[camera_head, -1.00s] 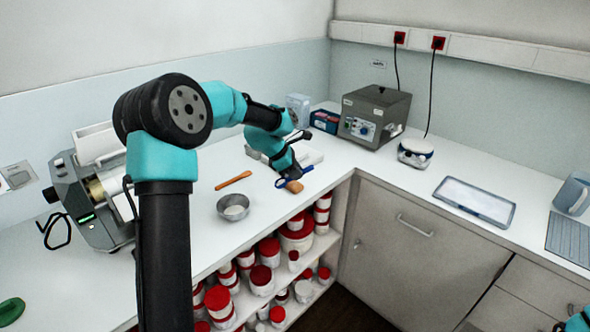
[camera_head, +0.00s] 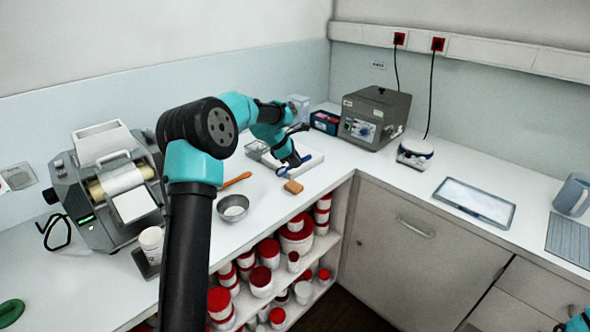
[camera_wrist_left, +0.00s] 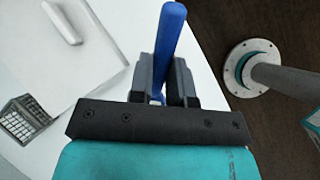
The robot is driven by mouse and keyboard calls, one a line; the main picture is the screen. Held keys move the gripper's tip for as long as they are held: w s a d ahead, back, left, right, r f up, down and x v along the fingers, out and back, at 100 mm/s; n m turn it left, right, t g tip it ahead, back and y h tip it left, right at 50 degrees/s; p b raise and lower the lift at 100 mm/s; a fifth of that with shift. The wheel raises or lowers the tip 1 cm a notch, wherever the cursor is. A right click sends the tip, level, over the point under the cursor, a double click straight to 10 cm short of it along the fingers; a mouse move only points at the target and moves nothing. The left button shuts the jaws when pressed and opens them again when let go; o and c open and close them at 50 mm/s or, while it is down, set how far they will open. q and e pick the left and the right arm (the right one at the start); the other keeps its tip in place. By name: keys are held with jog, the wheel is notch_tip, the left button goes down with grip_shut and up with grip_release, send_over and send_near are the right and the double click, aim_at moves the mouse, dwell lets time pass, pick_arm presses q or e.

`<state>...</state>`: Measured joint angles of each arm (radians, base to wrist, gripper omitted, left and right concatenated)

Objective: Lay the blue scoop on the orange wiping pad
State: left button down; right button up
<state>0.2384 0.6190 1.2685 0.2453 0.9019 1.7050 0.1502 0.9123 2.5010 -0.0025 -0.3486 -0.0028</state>
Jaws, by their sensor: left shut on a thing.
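The scoop is a dark blue bar crossing the jaws, farther from the counter edge than the pad. In the left wrist view, the scoop's blue handle (camera_wrist_left: 168,35) stands out between the jaws (camera_wrist_left: 165,80). The scoop's other end is mostly hidden by the gripper. The pad is not visible in that view. My right gripper is out of view.
A metal bowl (camera_head: 233,207) and an orange-brown stick (camera_head: 236,180) lie left of the pad. A white board (camera_wrist_left: 60,55) with a pale rod lies behind the scoop. A grey box device (camera_head: 375,117) stands at the back. Open shelves of red-lidded jars lie below the edge.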

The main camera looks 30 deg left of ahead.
pick_arm(q)
jog(key=shift+f, duration=1.7)
jog(key=shift+f, duration=0.65)
jog(key=c, duration=1.1)
grip_release()
jog(key=shift+r, duration=0.15)
jog(key=shift+r, duration=0.25)
jog(key=v, duration=1.2)
jog(key=shift+s+r, duration=0.15)
jog(key=shift+r, duration=0.05)
